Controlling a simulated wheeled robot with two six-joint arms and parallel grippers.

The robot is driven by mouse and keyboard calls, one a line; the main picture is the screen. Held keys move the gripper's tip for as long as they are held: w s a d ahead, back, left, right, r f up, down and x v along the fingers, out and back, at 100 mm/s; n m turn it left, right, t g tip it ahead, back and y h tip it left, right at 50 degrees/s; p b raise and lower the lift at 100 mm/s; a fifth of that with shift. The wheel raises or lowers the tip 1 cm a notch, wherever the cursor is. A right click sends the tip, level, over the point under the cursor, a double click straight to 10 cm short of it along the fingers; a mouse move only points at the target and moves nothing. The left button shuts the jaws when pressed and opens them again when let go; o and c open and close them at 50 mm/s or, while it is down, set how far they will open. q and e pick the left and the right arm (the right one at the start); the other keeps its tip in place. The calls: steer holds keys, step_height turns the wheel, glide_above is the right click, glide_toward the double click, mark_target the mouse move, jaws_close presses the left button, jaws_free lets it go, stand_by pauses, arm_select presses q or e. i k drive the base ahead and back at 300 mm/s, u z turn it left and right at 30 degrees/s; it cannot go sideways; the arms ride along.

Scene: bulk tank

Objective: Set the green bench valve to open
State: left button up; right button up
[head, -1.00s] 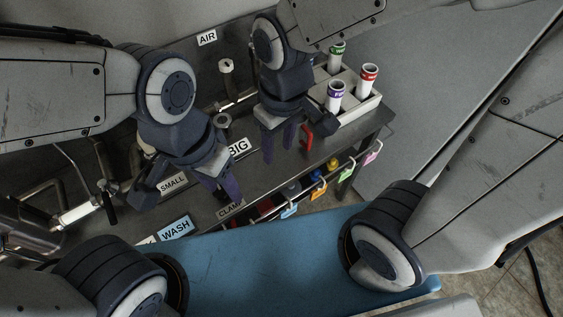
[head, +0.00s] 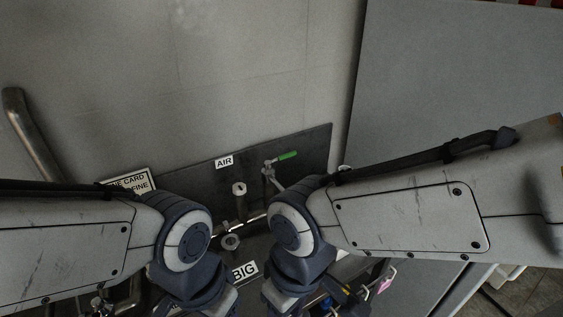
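The green bench valve (head: 287,155) shows in the head view as a green-handled lever on a metal pipe fitting. It sits against the dark back panel, right of the AIR label. Its handle points right and slightly up from the fitting. My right arm reaches in below and to the right of the valve, and its wrist is near the valve's pipe. My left arm comes in from the left, with its wrist left of the BIG label. Both grippers are cut off or hidden at the bottom edge, so their fingers do not show. Nothing touches the green handle.
A dark back panel (head: 205,182) carries the AIR label (head: 224,162). The BIG label (head: 245,271) lies between my wrists. A large grey panel (head: 440,90) stands at right. The wall above the valve is clear.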

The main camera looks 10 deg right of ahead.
mark_target(287, 155)
steer(key=k, duration=0.5)
steer(key=z, duration=1.15)
steer(key=i, duration=0.75)
steer(key=u, duration=1.55)
